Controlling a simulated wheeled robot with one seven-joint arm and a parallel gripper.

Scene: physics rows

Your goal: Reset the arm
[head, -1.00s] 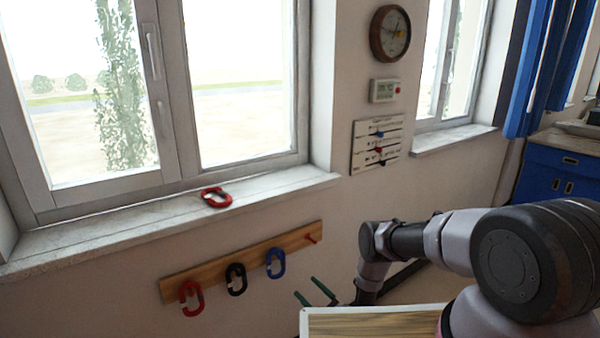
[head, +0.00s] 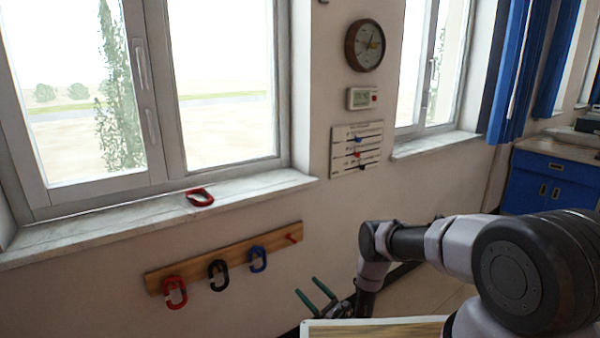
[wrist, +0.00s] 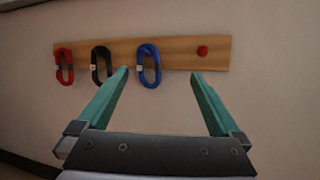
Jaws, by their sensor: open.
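My gripper (head: 316,294) shows at the bottom of the head view, with two green fingers spread apart and nothing between them. In the wrist view my gripper (wrist: 158,73) is open too, its fingers pointing toward a wooden peg rail (wrist: 178,53) on the wall. My arm (head: 420,242) comes in from the right of the head view and bends down to the gripper. The gripper is apart from the rail, lower and to its right in the head view.
A red carabiner (head: 175,292), a black carabiner (head: 218,275) and a blue carabiner (head: 257,259) hang on the rail; its right peg (head: 293,239) is bare. Another red carabiner (head: 200,197) lies on the windowsill (head: 110,222). A wood-topped surface (head: 385,331) is below the gripper.

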